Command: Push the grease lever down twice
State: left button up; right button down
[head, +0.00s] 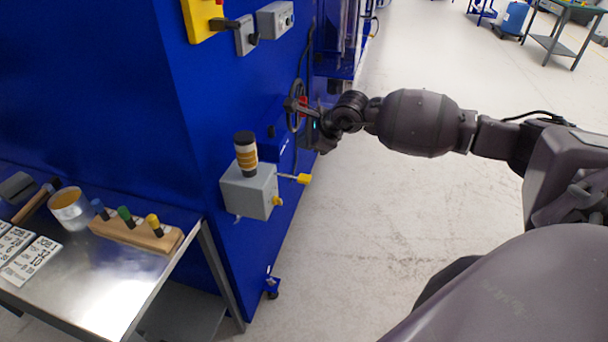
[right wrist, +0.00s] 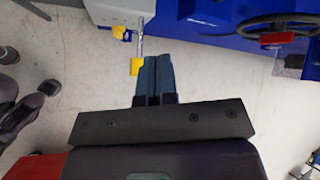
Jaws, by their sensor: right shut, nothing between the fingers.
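The grease lever is a thin metal rod with a yellow end (head: 303,179), sticking out sideways from a grey box (head: 262,190) on the blue machine's side. In the right wrist view its yellow end (right wrist: 137,67) shows just left of my fingertips. My right gripper (head: 323,147) is shut and empty. In the head view it is above and slightly right of the lever's end, with a visible gap. Whether the fingers line up with the lever in depth is hard to tell. My left gripper is not in view.
A black-topped amber cartridge (head: 246,155) stands on the grey box. A handwheel with a red part (right wrist: 285,38) is on the machine near my right gripper. A metal table (head: 110,285) with a wooden block (head: 137,236) stands at left. The floor (head: 350,220) below the gripper is clear.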

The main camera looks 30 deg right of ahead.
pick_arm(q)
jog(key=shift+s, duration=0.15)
pick_arm(e)
jog(key=shift+w+r+n, duration=0.2)
jog(key=shift+n, duration=0.2)
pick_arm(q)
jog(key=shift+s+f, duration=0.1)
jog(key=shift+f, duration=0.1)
pick_arm(e)
jog(key=shift+f, duration=0.1)
jog(key=b, duration=0.4)
send_over(304, 179)
notch_tip(304, 179, down, 8)
jog(key=shift+r, duration=0.2)
jog(key=shift+w+f, duration=0.1)
jog(key=shift+f, duration=0.5)
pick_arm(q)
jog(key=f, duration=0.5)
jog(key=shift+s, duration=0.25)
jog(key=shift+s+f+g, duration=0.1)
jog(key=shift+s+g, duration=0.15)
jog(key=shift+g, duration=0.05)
pick_arm(e)
jog(key=shift+r, duration=0.1)
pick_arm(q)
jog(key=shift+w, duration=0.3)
